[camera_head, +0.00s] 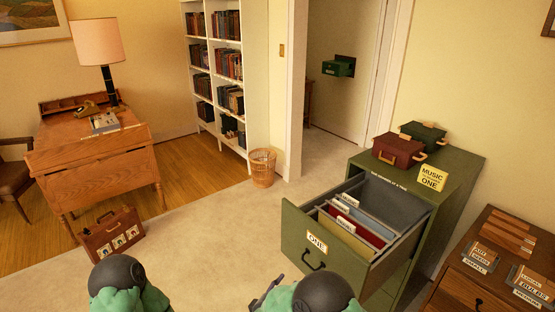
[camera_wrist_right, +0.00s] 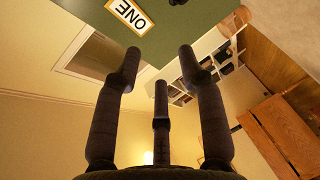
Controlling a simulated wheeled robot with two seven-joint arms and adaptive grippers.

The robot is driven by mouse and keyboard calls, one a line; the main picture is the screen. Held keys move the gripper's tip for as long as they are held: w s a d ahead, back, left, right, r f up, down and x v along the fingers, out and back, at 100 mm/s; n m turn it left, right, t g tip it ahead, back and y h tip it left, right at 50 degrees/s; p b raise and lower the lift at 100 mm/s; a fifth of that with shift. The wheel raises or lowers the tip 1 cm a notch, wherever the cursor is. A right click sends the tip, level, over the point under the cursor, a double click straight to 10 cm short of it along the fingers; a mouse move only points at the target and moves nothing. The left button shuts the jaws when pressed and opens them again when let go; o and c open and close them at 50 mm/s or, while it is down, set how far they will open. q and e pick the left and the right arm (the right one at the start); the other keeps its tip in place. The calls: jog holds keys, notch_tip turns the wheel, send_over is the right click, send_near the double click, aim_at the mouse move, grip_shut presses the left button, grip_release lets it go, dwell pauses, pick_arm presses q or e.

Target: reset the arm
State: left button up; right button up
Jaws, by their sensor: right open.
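My right gripper (camera_head: 266,291) shows in part at the bottom of the head view, in front of the open cabinet drawer (camera_head: 322,246). In the right wrist view my right gripper (camera_wrist_right: 159,66) has its three dark fingers spread, with nothing between them. The drawer's green front, with its "ONE" label (camera_wrist_right: 130,16), shows beyond the fingertips, apart from them. My left arm shows at the bottom left of the head view; its gripper is out of sight.
The green filing cabinet (camera_head: 454,177) carries red (camera_head: 398,150) and green (camera_head: 423,132) boxes. Its drawer juts out, holding folders. A wooden chest (camera_head: 471,290) stands right. A briefcase (camera_head: 111,233), desk (camera_head: 90,156) and wastebasket (camera_head: 262,168) stand left. Carpet between is clear.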

jog(key=s+d+f+m+g+y, duration=0.2)
jog(key=d+f+m+g+y, duration=0.1)
jog(key=f, duration=0.5)
jog(key=s+d+f+m+g+y, duration=0.2)
jog(key=d+f+m+y, duration=0.1)
jog(key=f, duration=0.5)
jog(key=s+d+f+m+g+y, duration=0.1)
jog(key=s+f+m+g+y, duration=0.1)
jog(key=s, duration=0.9)
jog(key=s+d+f+m+g+y, duration=0.1)
jog(key=s+f+m+g+y, duration=0.2)
jog(key=s, duration=0.9)
jog(key=f+m+g, duration=0.1)
jog(key=m+g, duration=0.1)
jog(key=g, duration=0.1)
jog(key=shift+m, duration=0.3)
jog(key=shift+w, duration=0.1)
dwell(3.4)
